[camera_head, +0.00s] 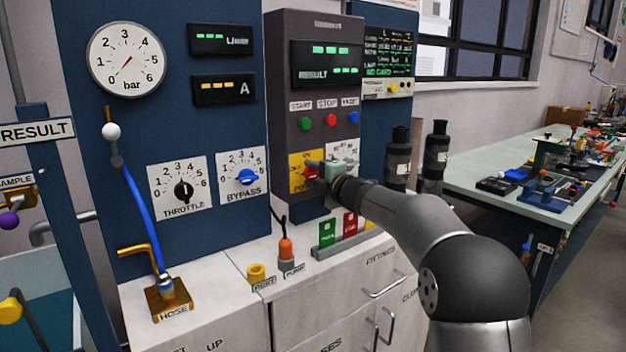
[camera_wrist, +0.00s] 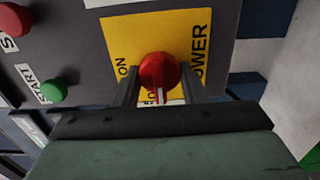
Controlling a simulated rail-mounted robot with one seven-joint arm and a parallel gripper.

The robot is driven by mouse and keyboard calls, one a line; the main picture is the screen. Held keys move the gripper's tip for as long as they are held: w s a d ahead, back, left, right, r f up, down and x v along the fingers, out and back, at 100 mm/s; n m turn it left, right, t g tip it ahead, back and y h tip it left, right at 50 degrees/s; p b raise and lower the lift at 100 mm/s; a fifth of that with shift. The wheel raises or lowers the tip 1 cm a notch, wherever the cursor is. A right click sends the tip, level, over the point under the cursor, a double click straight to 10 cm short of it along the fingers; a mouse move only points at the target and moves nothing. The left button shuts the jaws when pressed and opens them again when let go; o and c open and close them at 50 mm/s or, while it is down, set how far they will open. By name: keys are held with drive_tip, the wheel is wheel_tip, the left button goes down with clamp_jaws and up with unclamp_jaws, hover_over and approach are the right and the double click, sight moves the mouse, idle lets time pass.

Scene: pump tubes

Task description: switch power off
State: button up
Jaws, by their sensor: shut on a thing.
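The red power knob (camera_wrist: 158,70) sits on a yellow plate (camera_wrist: 118,35) marked POWER and ON in the wrist view. My gripper (camera_wrist: 160,92) has a finger on either side of the knob and is shut on it. The knob's white pointer line points toward my gripper's body, at lettering that is partly hidden. In the head view the yellow plate (camera_head: 298,163) is on the lower front of the grey cabinet, and my gripper (camera_head: 315,171) covers part of the knob.
Green start (camera_head: 303,120), red stop (camera_head: 331,120) and blue (camera_head: 353,117) buttons sit above the plate. The throttle knob (camera_head: 183,192) and blue bypass knob (camera_head: 247,177) are to the left. Below stand colored cards (camera_head: 327,234) and an orange pump plug (camera_head: 285,249). Black cylinders (camera_head: 398,160) stand right.

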idle(0.5)
drive_tip(key=o, duration=1)
drive_tip(key=shift+d, duration=0.1)
drive_tip(key=v, duration=1.7)
drive_tip(key=shift+s+b, duration=0.15)
drive_tip(key=shift+b, duration=0.2)
drive_tip(key=shift+d, duration=0.1)
drive_tip(key=s+d+m+h+p, duration=0.8)
drive_tip(key=d+m+h+p, duration=0.3)
drive_tip(key=m, duration=0.4)
drive_tip(key=s+f+m+g+p, duration=0.2)
drive_tip(key=s+m+g, duration=0.1)
drive_tip(key=s, duration=0.7)
drive_tip(key=s+f+m+g+p, duration=0.2)
drive_tip(key=s+m+g+p, duration=0.1)
drive_tip(key=s, duration=0.7)
drive_tip(key=s+a+f+m+g+p, duration=0.1)
drive_tip(key=s+m+g, duration=0.4)
drive_tip(key=s, duration=0.5)
drive_tip(key=shift+a+f+g+h+p, duration=0.1)
drive_tip(key=shift+f+g+h+p, duration=0.3)
drive_tip(key=shift+f+g+p, duration=0.55)
